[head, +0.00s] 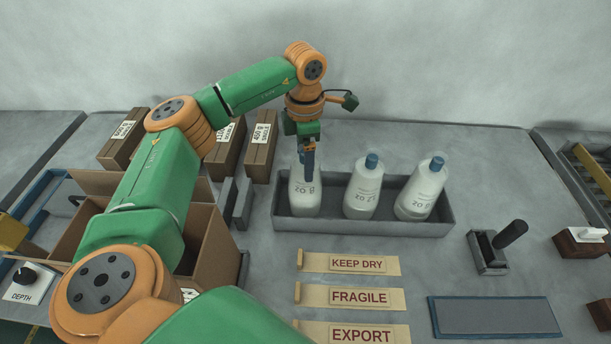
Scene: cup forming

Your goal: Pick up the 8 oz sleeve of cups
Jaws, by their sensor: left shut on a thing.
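Three white sleeves with blue tops are in a grey tray (365,227): the left sleeve (304,198), the middle sleeve (363,193) and the right sleeve (421,192), which leans to the right. Their small labels seem to begin with "20" and are too small to read surely, so I cannot tell which is the 8 oz one. My left gripper (309,162) points down from above and is shut on the left sleeve, hiding its top. That sleeve's base still appears low inside the tray. My right gripper is out of view.
An open cardboard box (208,240) stands at the left, partly behind my left arm. Brown cartons (261,147) stand at the back. Label strips (348,264) lie in front of the tray. A black-handled lever (493,248) and a flat pad (493,316) are at the right.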

